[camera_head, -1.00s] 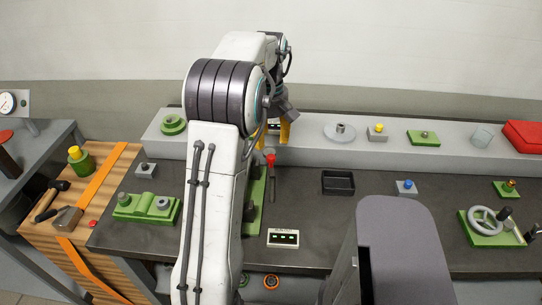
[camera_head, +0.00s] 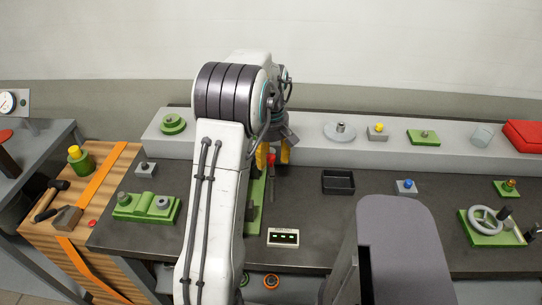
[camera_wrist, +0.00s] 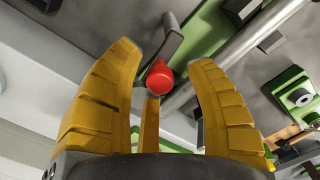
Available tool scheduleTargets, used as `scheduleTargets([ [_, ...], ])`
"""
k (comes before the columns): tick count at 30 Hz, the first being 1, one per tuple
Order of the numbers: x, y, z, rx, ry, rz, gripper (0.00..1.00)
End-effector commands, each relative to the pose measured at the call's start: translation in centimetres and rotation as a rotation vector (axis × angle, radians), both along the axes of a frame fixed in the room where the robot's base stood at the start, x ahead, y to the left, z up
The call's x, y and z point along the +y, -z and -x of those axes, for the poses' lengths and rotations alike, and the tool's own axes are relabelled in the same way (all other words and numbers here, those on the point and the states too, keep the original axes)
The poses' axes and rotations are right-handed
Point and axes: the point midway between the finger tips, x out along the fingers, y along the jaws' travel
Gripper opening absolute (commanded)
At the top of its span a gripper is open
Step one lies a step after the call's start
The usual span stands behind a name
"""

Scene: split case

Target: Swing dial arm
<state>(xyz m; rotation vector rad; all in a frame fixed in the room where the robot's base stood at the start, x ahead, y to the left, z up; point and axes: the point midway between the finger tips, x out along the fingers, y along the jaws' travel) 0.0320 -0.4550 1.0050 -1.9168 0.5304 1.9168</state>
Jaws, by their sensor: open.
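The dial arm is a dark grey lever (camera_head: 271,187) with a red knob (camera_head: 271,159) at its far end, beside a green base plate (camera_head: 254,208) that my arm partly hides. In the wrist view the red knob (camera_wrist: 158,77) lies between the yellow fingers, with a gap on both sides, and the grey lever (camera_wrist: 172,37) runs up from it. My gripper (camera_head: 272,158) is open around the knob; it also shows in the wrist view (camera_wrist: 164,56). I cannot tell whether the fingers are level with the knob or above it.
A raised grey ledge (camera_head: 305,139) runs along the back, just behind my gripper. A black tray (camera_head: 338,182) stands to the right and a small display box (camera_head: 283,237) in front. A green block (camera_head: 146,208) lies left of my arm. The bench between tray and lever is clear.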

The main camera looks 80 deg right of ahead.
Motion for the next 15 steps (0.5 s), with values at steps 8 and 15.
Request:
scheduleTargets([
  [8,0.00,-0.03,0.00,0.000,0.000,0.000,0.33],
  [15,0.00,-0.04,0.00,0.000,0.000,0.000,0.12],
])
